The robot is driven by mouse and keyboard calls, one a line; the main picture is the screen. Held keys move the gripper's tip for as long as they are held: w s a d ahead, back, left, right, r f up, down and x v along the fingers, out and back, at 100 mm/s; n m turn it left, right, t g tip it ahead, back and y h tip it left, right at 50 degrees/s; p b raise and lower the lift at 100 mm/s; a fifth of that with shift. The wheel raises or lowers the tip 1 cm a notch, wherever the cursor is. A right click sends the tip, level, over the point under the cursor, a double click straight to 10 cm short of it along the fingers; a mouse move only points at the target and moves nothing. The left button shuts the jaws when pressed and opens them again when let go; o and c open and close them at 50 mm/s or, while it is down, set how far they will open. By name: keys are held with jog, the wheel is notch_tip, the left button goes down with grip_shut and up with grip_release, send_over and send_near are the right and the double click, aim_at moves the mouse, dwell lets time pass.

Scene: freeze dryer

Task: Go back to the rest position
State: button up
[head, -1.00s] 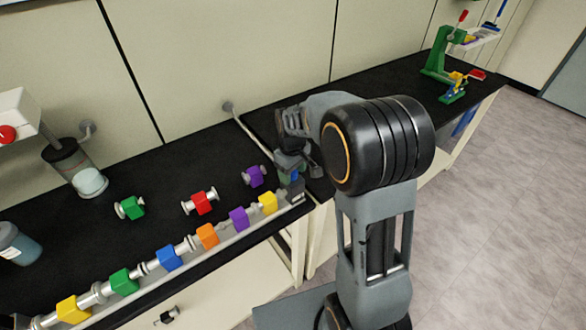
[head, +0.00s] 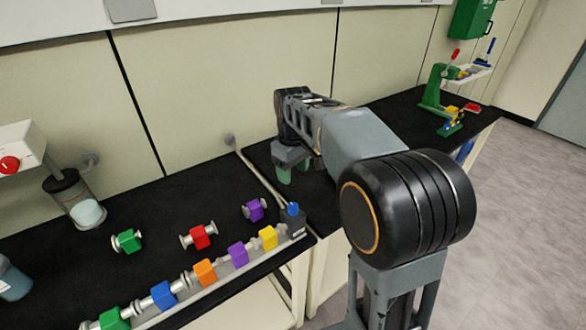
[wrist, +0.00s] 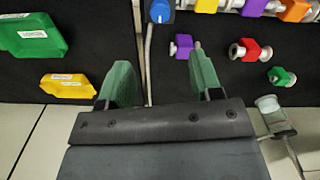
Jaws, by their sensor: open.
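My gripper (head: 293,172) is raised above the black bench near the back wall in the head view, with the arm reaching out over the bench. In the wrist view its two green fingers (wrist: 161,88) stand wide apart with nothing between them. A blue knob on a small dark block (head: 293,210) stands at the right end of the valve row, apart from my gripper. The blue knob also shows at the top of the wrist view (wrist: 161,11).
A row of coloured valves (head: 204,272) runs along the bench's front edge. Loose green (head: 127,242), red (head: 199,236) and purple (head: 255,209) valves lie behind it. Green (wrist: 30,36) and yellow (wrist: 68,86) labelled bins show in the wrist view. A green press (head: 436,88) stands far right.

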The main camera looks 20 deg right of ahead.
jog(key=shift+r, duration=0.15)
dwell(0.4)
jog(key=s+f+m+t, duration=0.2)
jog(key=s+m, duration=0.1)
jog(key=s, duration=0.5)
jog(key=s+f+m+t, duration=0.2)
jog(key=s+m, duration=0.1)
jog(key=s, duration=0.6)
jog(key=shift+f, duration=0.4)
jog(key=shift+d, duration=0.1)
